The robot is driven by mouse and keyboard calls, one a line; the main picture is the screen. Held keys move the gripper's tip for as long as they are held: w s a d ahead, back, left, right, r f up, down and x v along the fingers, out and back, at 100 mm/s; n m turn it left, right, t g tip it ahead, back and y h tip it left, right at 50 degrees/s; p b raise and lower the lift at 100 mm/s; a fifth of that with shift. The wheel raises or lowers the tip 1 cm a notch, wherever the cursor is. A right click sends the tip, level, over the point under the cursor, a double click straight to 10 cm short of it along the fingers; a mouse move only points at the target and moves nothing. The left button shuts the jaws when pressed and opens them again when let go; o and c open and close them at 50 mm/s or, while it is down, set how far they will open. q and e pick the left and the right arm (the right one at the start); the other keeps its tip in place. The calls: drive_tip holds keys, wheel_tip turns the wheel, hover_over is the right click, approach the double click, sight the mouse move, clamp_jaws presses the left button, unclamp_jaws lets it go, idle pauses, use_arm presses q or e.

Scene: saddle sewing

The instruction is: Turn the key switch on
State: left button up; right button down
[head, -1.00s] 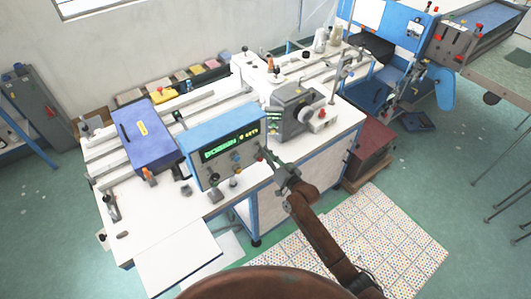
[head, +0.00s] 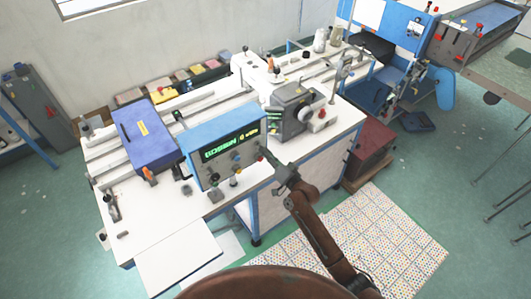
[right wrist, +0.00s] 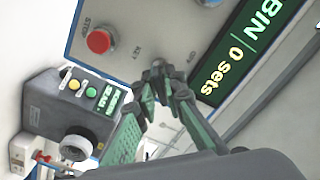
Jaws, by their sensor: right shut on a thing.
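The control box (head: 228,138) is blue with a grey front panel and a lit green display, standing on the white table. In the right wrist view its panel (right wrist: 150,25) has a red STOP button (right wrist: 100,40) and a KEY label. My right gripper (right wrist: 158,82) has its fingertips together at the panel beside the KEY label, shut on the key switch. The fingers hide the key switch, so its turn angle cannot be read. In the head view my right gripper (head: 270,158) reaches the panel's lower right side. My left gripper is not in view.
A grey machine (head: 292,110) with a round knob stands right of the control box. A dark blue box (head: 148,135) lies to the left. A patterned mat (head: 375,240) lies on the floor.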

drive_tip(key=c, duration=2.1)
unclamp_jaws()
drive_tip(key=v, duration=1.2)
